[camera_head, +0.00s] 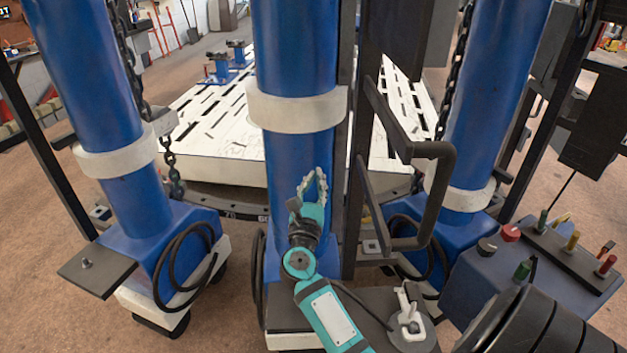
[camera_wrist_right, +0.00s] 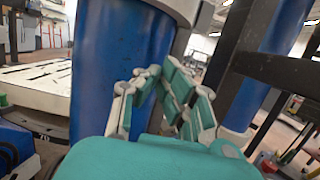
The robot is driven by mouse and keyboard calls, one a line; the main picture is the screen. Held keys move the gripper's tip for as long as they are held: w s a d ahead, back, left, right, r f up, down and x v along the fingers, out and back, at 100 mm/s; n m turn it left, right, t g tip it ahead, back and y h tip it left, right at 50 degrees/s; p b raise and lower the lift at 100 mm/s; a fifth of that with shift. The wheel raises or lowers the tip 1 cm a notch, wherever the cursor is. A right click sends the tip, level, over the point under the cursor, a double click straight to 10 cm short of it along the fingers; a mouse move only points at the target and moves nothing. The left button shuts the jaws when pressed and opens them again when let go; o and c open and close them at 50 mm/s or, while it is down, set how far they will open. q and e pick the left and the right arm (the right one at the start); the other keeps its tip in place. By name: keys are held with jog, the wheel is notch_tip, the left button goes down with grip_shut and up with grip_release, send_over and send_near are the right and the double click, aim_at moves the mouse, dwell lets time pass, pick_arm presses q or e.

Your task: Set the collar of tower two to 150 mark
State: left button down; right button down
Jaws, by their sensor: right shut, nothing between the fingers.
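Three blue towers each carry a white collar. The middle tower (camera_head: 295,50) has its collar (camera_head: 297,110) high up; the left tower's collar (camera_head: 117,158) and the right tower's collar (camera_head: 462,194) sit lower. No tower number or height mark is readable. My right gripper (camera_head: 313,182) is shut and empty in front of the middle tower, below its collar and apart from it. In the right wrist view the shut fingers (camera_wrist_right: 163,78) point toward the blue tower (camera_wrist_right: 118,65), with the white collar (camera_wrist_right: 178,8) at the top edge. My left gripper is out of view.
A black handle frame (camera_head: 425,190) stands close to the right of the middle tower. Chains and black cables hang by the towers. A white slotted bed (camera_head: 225,110) lies behind them. A blue control box (camera_head: 480,285) with knobs is at lower right.

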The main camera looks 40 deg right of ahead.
jog(key=w+d+r+p, duration=0.1)
jog(key=w+d+r, duration=0.1)
jog(key=w+d+r+p, duration=0.2)
jog(key=d+r, duration=0.1)
jog(key=shift+w, duration=0.15)
jog(key=shift+r+p, duration=0.35)
jog(key=shift+f, duration=0.1)
